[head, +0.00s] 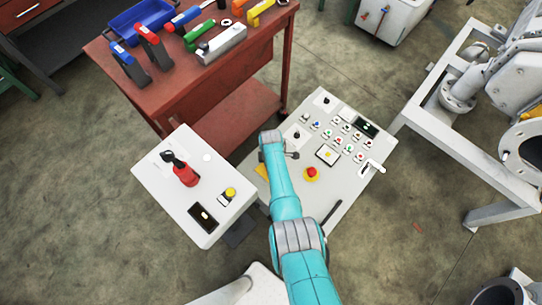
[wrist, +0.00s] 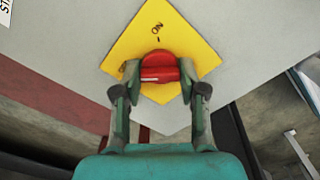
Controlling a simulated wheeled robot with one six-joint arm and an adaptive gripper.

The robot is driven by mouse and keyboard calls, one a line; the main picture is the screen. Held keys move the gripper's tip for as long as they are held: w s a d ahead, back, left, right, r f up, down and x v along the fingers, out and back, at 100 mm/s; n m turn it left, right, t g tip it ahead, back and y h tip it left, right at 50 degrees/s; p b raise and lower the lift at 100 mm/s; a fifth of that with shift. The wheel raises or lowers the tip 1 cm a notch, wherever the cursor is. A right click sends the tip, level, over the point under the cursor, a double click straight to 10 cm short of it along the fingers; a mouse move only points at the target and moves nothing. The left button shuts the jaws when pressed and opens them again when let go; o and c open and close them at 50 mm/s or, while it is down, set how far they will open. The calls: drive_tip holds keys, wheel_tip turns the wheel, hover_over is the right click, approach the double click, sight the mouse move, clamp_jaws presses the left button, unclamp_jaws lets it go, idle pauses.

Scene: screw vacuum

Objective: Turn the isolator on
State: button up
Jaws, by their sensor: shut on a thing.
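The isolator's red handle (wrist: 158,64) sits on a yellow diamond plate (wrist: 180,30) in the wrist view. The word ON and a small mark are printed on the plate on the far side of the handle. A pale stripe on the handle lies roughly crosswise in the picture. My gripper (wrist: 160,72) is shut on the handle, one finger on each side. In the head view a bit of the yellow plate (head: 262,171) shows at the left edge of the grey control panel (head: 335,185). My arm hides the handle there.
A pale box (head: 150,190) with a red-handled switch stands left of the panel. A red workbench (head: 215,115) with tools is behind. The panel carries a red emergency button (head: 312,174) and several small buttons, close to my arm. White pipework stands at right.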

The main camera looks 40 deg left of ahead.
drive_tip(key=shift+m, duration=0.3)
drive_tip(key=m, duration=1.7)
idle(0.4)
drive_tip(key=o, duration=1.1)
drive_tip(key=shift+o, duration=0.2)
drive_tip(key=shift+r, duration=0.15)
